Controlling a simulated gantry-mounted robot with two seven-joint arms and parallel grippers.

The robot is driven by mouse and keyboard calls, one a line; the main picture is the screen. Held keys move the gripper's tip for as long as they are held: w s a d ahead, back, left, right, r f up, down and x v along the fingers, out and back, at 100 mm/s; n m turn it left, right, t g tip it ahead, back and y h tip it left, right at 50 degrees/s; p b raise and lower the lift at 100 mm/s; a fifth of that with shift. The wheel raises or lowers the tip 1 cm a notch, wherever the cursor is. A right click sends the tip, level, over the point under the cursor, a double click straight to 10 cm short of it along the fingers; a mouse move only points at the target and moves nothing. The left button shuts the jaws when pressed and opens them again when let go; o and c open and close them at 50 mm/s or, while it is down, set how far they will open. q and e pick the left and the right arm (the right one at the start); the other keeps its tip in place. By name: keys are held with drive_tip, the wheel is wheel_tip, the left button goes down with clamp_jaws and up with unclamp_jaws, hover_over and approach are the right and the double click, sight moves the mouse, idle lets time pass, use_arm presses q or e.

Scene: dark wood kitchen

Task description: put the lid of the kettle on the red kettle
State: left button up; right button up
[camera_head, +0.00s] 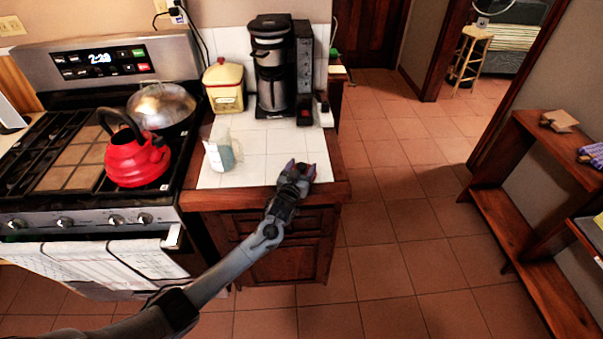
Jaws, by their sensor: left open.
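The red kettle (135,163) stands upright on the front right of the stove, with its black handle arched over the top. I cannot clearly make out a separate kettle lid; the kettle's top opening is not clear behind the handle. My left gripper (300,168) is open over the front right edge of the white tiled counter (262,172), well to the right of the kettle. The area between its fingers is dark and small, so I cannot tell whether anything lies there. My right gripper is not in view.
A clear measuring jug (222,152) stands on the counter between my left gripper and the kettle. A covered pan (162,108) sits behind the kettle. A yellow canister (224,86) and a coffee maker (270,65) stand at the counter's back. The front middle counter is clear.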

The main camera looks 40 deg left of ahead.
use_arm(q)
drive_tip(key=c, duration=1.2)
drive_tip(key=shift+o, duration=0.2)
drive_tip(key=shift+r, duration=0.1)
